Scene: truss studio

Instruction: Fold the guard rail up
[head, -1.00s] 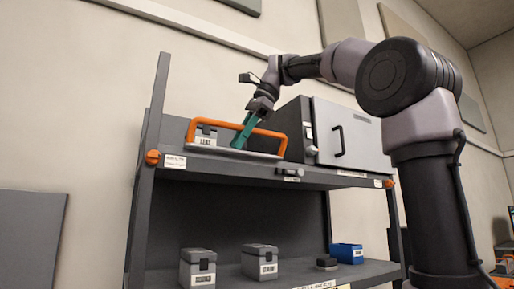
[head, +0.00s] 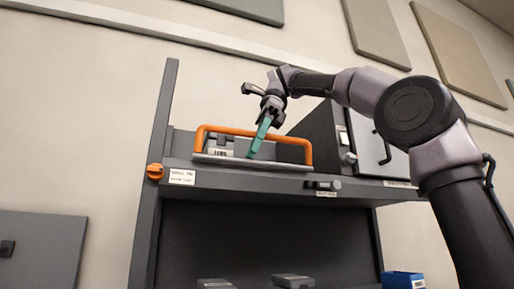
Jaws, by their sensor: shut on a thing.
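The guard rail (head: 225,129) is an orange bar with bent-down ends, at the front of the rack's top shelf (head: 240,178). It rises above a light grey strip (head: 220,160) along the shelf's front. I cannot tell its exact tilt. My gripper (head: 257,148) reaches down from above with its teal fingers across the middle of the top bar, shut on the rail. The fingers hide a short piece of the bar. A grey box with a label (head: 220,147) shows behind the rail.
A dark cabinet with a light door (head: 366,145) stands right of the rail on the same shelf. An orange knob (head: 155,171) is on the left post. Grey boxes (head: 292,281) and a blue bin (head: 403,280) sit lower.

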